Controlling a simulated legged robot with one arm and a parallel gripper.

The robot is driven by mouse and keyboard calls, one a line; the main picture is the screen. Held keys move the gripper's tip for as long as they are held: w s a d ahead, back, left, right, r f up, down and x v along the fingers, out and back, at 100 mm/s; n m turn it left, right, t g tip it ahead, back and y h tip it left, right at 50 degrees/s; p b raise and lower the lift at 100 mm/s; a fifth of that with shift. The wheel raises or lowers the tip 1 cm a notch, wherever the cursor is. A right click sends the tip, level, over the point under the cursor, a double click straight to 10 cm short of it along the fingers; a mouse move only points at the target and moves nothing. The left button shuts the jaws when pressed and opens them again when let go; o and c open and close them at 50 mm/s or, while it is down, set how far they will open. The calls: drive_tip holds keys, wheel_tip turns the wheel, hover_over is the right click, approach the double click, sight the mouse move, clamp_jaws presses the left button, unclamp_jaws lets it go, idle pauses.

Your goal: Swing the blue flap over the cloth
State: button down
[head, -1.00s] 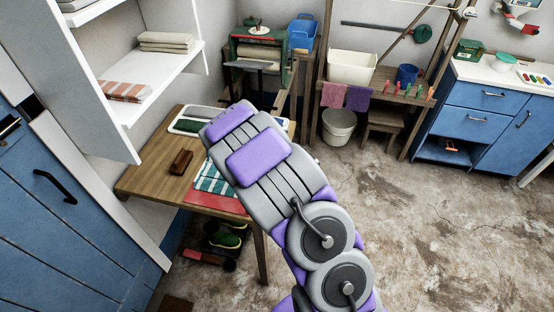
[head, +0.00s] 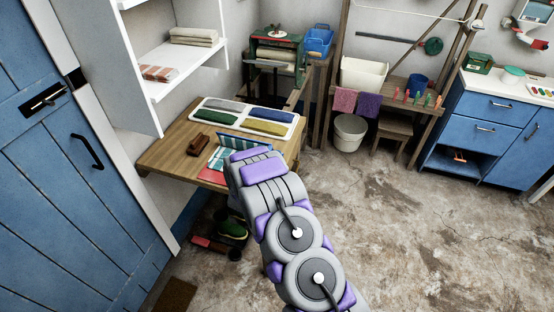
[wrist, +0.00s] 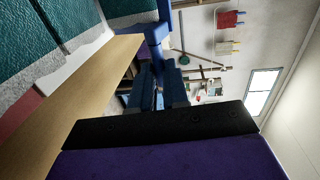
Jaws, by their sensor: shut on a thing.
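The blue flap (head: 240,143) stands raised on the wooden table, just beyond my gripper in the head view. It also shows as a blue strip (wrist: 155,34) in the wrist view. The teal-and-white striped cloth (head: 222,155) lies beside it on a red board (head: 213,176), partly hidden by my arm. In the wrist view the cloth's teal surface (wrist: 25,38) fills the upper left. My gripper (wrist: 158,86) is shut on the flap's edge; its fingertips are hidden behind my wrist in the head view.
A brown wooden block (head: 199,144) lies left of the board on the table (head: 168,152). A white tray (head: 246,106) with several coloured pads lies behind. A white shelf (head: 186,71) stands at the left, above the table's level. The floor at right is open.

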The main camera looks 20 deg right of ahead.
drive_tip(key=shift+s+a+f, duration=0.2)
drive_tip(key=shift+s+f, duration=0.05)
drive_tip(key=shift+f, duration=0.25)
drive_tip(key=c, duration=1.5)
unclamp_jaws()
drive_tip(key=shift+o, duration=0.6)
drive_tip(key=shift+w+f, duration=0.3)
drive_tip(key=shift+w, duration=0.05)
drive_tip(key=shift+o, duration=0.7)
drive_tip(key=shift+w+d, duration=0.1)
drive_tip(key=shift+o, duration=0.6)
drive_tip(key=shift+r, duration=0.75)
drive_tip(key=s+a+r+p, duration=0.1)
drive_tip(key=s+r, duration=0.1)
drive_tip(key=s, duration=0.6)
drive_tip(key=s+a+r+p, duration=0.1)
drive_tip(key=s+r+p, duration=0.1)
drive_tip(key=s, duration=0.6)
drive_tip(key=shift+a, duration=0.3)
